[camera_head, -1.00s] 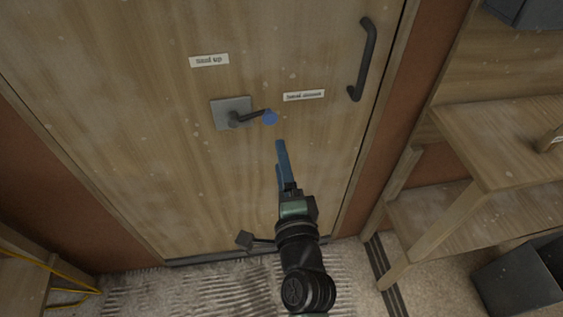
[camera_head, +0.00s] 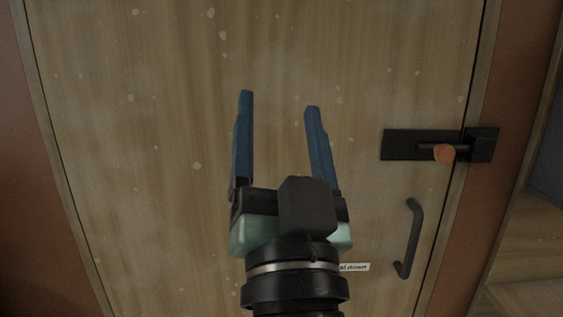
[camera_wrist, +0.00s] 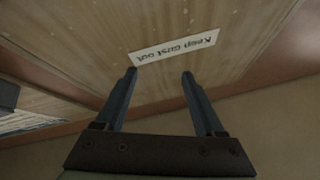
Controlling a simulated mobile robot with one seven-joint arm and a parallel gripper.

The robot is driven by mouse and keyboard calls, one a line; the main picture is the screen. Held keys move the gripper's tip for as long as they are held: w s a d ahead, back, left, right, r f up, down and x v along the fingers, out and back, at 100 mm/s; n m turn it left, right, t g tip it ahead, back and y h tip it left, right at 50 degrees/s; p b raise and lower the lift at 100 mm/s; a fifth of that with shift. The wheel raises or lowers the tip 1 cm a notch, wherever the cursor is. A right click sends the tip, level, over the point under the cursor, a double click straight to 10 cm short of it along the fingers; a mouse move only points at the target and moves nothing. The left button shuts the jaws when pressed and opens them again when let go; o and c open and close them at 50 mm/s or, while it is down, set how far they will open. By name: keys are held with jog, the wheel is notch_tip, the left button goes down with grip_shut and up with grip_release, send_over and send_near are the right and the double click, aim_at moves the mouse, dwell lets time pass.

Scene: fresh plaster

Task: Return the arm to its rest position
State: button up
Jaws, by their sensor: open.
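My gripper (camera_head: 279,105) is raised in front of the wooden door (camera_head: 150,150) in the head view. Its two blue fingers are spread apart with nothing between them, and they point upward in the picture. In the wrist view my gripper (camera_wrist: 159,75) is also open and empty. Beyond its fingertips there is a white label (camera_wrist: 173,47) on a wooden surface, reading upside down, seemingly "Keep dust out". My wrist covers part of a small label (camera_head: 354,267) on the door.
A black bolt (camera_head: 410,145) with an orange knob (camera_head: 444,153) sits at the door's right edge. Below it is a dark pull handle (camera_head: 411,240). A wooden shelf (camera_head: 525,245) stands at the lower right. Reddish-brown wall (camera_head: 30,190) flanks the door.

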jog(key=s+r+n+t+h, duration=0.1)
jog(key=s+r+n+t, duration=0.15)
jog(key=s+r, duration=0.6)
notch_tip(320, 180, up, 14)
jog(key=w+p, duration=0.1)
jog(key=p, duration=1.2)
jog(key=shift+r+h+p, duration=0.2)
jog(key=shift+h+p, duration=0.2)
